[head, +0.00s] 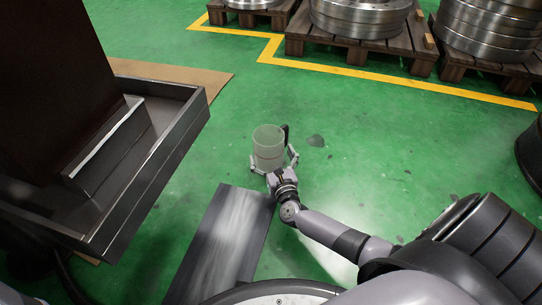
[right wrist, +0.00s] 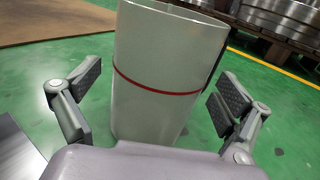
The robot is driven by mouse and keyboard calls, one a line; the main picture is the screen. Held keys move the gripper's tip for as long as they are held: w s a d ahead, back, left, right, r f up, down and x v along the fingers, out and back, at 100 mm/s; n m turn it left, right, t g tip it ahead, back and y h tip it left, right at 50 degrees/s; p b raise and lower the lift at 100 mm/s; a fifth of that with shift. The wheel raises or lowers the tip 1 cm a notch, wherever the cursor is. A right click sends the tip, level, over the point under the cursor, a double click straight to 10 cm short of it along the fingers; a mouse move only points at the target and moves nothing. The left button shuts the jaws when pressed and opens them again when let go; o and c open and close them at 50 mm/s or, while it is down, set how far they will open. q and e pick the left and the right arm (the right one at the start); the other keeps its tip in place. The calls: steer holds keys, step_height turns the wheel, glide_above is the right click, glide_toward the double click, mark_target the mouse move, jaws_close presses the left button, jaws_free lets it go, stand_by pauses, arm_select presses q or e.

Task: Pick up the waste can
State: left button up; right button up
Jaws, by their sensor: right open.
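The waste can (head: 268,143) is a pale, open-topped cylinder standing upright on the green floor in the middle of the head view. In the right wrist view the waste can (right wrist: 165,70) fills the centre, with a thin red band around it. My right gripper (head: 273,163) is open at the near side of the can. In the right wrist view my right gripper (right wrist: 158,95) has one finger on each side of the can, with visible gaps between pads and can. The can's lower part is partly hidden by the gripper. My left gripper is not in view.
A dark metal tray-like fixture (head: 155,160) stands at the left. A dark flat plate (head: 225,240) lies on the floor near the gripper. Pallets (head: 345,52) with metal rings stand at the back behind a yellow line (head: 400,80). Green floor is clear right of the can.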

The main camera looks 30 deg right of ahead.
steer(key=shift+x, duration=0.95)
steer(key=c, duration=1.3)
